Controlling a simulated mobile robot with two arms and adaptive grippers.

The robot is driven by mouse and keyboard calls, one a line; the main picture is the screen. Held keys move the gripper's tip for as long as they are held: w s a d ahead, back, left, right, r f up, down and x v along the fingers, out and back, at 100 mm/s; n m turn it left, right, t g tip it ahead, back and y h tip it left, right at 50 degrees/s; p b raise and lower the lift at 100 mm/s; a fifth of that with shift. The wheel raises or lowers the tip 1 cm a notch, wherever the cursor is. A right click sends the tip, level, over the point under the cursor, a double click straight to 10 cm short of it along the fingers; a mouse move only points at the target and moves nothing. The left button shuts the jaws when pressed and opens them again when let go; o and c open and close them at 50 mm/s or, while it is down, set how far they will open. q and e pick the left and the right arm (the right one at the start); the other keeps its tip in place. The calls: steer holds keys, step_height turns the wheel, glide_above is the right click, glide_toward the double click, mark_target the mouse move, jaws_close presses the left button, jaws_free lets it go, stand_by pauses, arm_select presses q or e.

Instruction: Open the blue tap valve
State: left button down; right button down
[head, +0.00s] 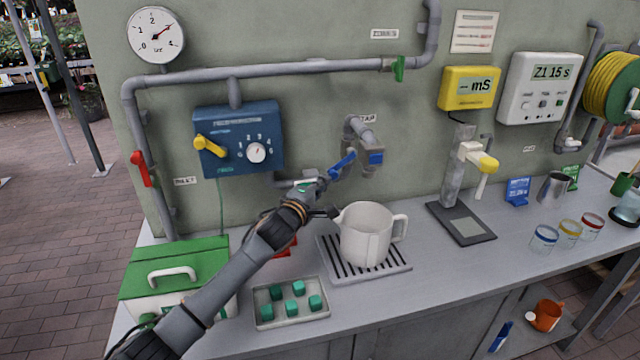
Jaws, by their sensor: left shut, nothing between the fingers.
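The tap (361,130) is a grey curved pipe on the green-grey wall, below a small label. Its blue valve lever (343,164) sticks out to the lower left of the tap body. A blue block (376,158) sits at the tap's right side. My left gripper (321,181) is shut and empty, with its tip just left of the lever's lower end. I cannot tell whether it touches the lever. A white jug (366,236) stands below the tap on a slatted drip tray (398,272). My right gripper is not in view.
A blue control box (238,115) with a yellow lever hangs left of the tap. A green-lidded box (172,258) and a tray of green cubes (262,313) stand on the counter near my left arm. A grey stand (452,221) is on the right.

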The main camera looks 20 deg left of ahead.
arm_select(q)
steer(key=w+d+f+n+t+b, duration=0.1)
steer(key=w+d+f+b, duration=0.1)
steer(key=d+f+b, duration=0.1)
steer(key=f+b, duration=0.1)
steer(key=b, duration=0.1)
steer(key=shift+w+d+f+n+t+b, duration=0.3)
steer(key=shift+n, duration=0.1)
steer(key=shift+s+f, duration=0.1)
stand_by(1.3)
